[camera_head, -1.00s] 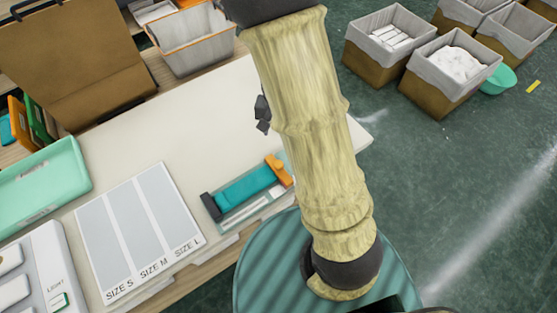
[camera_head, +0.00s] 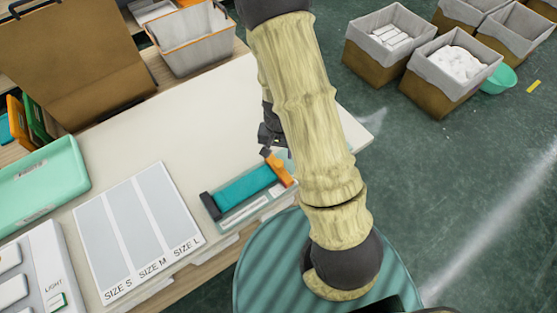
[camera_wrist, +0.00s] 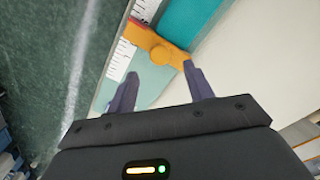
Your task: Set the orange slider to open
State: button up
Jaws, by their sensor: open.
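The orange slider (camera_head: 279,170) sits at the right end of a teal bar (camera_head: 243,191) with a dark end piece, on a pale ruled base (camera_head: 245,212) at the table's front edge. In the wrist view the orange slider (camera_wrist: 157,47) lies across the ruler, just beyond my fingertips. My gripper (camera_wrist: 160,70) is open, its two dark fingers apart with nothing between them; the right fingertip is close to the slider's right end, and I cannot tell whether they touch. In the head view my gripper (camera_head: 268,142) is partly hidden behind my arm, just above the slider.
A board marked SIZE S, M, L (camera_head: 138,232) lies left of the slider device. A mint tray (camera_head: 42,185) and a white panel labelled LIGHT (camera_head: 38,270) are farther left. The white tabletop (camera_head: 185,125) behind is clear. Lined boxes (camera_head: 452,72) stand on the floor at right.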

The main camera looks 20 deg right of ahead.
aim_at(279, 163)
notch_tip(279, 163, down, 6)
dwell(0.4)
grip_shut()
